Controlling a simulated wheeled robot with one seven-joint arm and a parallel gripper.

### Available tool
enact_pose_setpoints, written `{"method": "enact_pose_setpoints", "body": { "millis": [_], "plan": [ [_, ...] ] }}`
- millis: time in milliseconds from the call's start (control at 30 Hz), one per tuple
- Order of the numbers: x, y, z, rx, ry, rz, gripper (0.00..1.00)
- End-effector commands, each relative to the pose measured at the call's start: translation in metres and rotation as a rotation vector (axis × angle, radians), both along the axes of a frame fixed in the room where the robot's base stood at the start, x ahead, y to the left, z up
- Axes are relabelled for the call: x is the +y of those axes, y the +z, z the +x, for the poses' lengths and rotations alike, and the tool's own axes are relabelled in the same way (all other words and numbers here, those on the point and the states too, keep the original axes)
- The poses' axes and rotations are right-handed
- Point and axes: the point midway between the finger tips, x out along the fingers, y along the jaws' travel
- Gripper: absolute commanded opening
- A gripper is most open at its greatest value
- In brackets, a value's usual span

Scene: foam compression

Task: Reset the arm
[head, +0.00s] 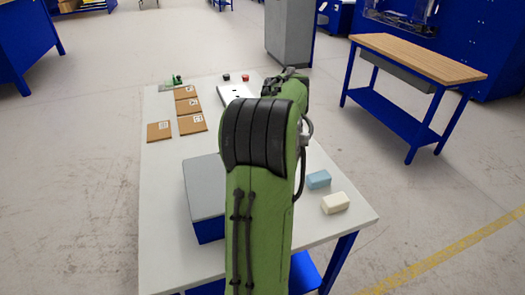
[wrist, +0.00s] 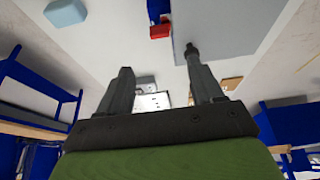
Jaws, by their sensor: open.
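My green arm rises through the middle of the head view and hides much of the table behind it. My gripper (wrist: 159,58) shows in the wrist view with its two dark fingers spread apart and nothing between them. In the head view I cannot make out the fingers. A light blue foam block (head: 318,179) and a cream block (head: 335,203) lie on the white table (head: 345,235), to the right of my arm. The blue block also shows at the top left of the wrist view (wrist: 66,12). My gripper touches neither block.
A grey-topped blue box (head: 205,186) stands left of my arm. Several brown cardboard pieces (head: 187,106) lie at the table's left. A white panel (head: 236,92) and small red and black items (head: 245,78) are farther back. A wood-topped bench (head: 420,58) stands at right.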

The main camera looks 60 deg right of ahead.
Motion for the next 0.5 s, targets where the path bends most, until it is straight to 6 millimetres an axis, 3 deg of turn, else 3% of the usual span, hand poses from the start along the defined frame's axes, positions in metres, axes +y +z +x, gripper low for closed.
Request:
{"method": "enact_pose_setpoints", "body": {
  "millis": [33,167,500],
  "plan": [
    [0.002,0.011,-0.003,-0.001,-0.001,-0.002,0.66],
    [0.006,0.024,-0.007,0.000,-0.001,0.000,0.66],
    [0.007,0.025,-0.008,0.000,-0.001,0.001,0.66]
  ]
}}
